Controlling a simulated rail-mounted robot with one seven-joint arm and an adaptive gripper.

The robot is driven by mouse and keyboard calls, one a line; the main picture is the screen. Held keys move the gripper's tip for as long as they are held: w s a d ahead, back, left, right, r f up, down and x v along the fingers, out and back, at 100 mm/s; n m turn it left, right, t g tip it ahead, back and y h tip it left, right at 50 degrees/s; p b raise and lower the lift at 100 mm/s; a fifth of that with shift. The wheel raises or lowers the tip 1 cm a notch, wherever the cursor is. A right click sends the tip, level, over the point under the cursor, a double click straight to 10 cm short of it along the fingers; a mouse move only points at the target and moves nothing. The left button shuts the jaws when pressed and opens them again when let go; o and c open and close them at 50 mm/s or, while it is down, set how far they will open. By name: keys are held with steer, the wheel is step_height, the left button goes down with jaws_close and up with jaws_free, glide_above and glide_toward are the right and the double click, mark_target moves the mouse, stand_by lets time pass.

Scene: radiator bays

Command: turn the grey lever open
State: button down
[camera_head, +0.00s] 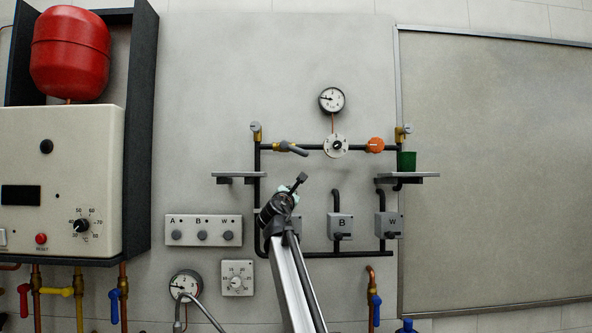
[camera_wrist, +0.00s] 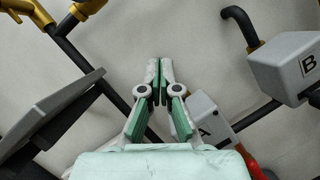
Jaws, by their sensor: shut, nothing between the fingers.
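The grey lever (camera_head: 294,149) sits on a brass valve in the upper black pipe, left of the white round flange. It points right and slightly down across the pipe in the head view. The brass valve body (camera_wrist: 88,8) shows at the top edge of the wrist view, where I cannot make out the lever. My gripper (camera_head: 301,179) is below the lever and apart from it, in front of the wall. In the wrist view its fingers (camera_wrist: 160,66) are together with nothing between them.
A grey shelf (camera_head: 230,175) juts out left of my gripper. Box B (camera_head: 340,227) and box W (camera_head: 388,225) stand to the right on the pipes. An orange knob (camera_head: 375,145) and a gauge (camera_head: 332,100) are right of the lever. A green cup (camera_head: 406,161) stands on the right shelf.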

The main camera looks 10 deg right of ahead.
mark_target(294, 149)
steer(key=w+d+r+n+t+y+p, duration=0.1)
steer(key=w+d+r+n+t+p, duration=0.1)
steer(key=w+r, duration=0.5)
step_height(294, 149, up, 3)
steer(key=n+p, duration=0.1)
steer(key=p, duration=0.1)
steer(key=shift+w+d+p, duration=0.15)
steer(key=shift+p, duration=0.15)
steer(key=shift+r, duration=0.1)
